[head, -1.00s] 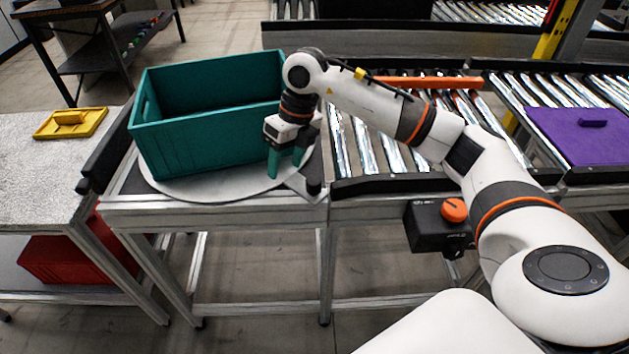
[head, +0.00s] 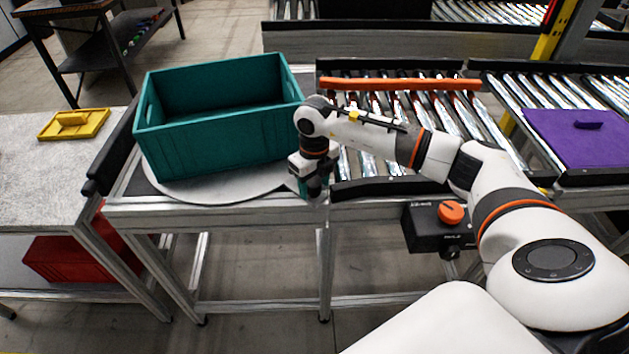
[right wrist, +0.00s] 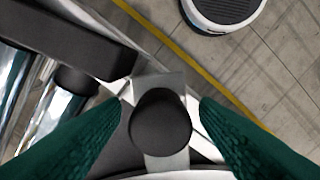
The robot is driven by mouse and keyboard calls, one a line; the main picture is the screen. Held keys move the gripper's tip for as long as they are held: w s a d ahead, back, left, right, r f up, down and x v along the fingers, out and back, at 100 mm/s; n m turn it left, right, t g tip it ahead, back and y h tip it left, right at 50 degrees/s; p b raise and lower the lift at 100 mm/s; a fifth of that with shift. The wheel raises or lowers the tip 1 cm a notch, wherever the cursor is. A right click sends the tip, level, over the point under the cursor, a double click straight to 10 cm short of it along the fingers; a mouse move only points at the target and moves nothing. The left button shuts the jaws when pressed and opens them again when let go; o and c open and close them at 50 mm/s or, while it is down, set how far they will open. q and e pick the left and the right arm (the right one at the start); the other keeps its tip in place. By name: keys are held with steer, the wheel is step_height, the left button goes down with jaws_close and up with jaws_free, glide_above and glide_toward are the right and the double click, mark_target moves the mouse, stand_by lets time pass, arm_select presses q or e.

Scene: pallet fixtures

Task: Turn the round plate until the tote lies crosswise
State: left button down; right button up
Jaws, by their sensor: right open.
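The open teal tote (head: 215,140) stands on the round grey plate (head: 215,188); its long side runs left to right in the head view, slightly slanted. My right gripper (head: 311,186) is at the plate's front right edge, beside the tote's right end. In the right wrist view, its green fingers (right wrist: 162,104) are open, with a round black knob (right wrist: 160,122) between them. The knob sits on a flat metal tab (right wrist: 160,84) at the plate's edge. I cannot tell how deep the fingers reach around it. The gripper hides the knob in the head view. My left gripper is out of view.
A roller conveyor (head: 375,160) with an orange bar (head: 400,84) adjoins on the right. A control box with an orange knob (head: 451,212) hangs in front. A purple lid (head: 580,138) lies farther right.

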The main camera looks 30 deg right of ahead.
steer(key=shift+f, duration=0.25)
jaws_close()
steer(key=shift+a, duration=0.1)
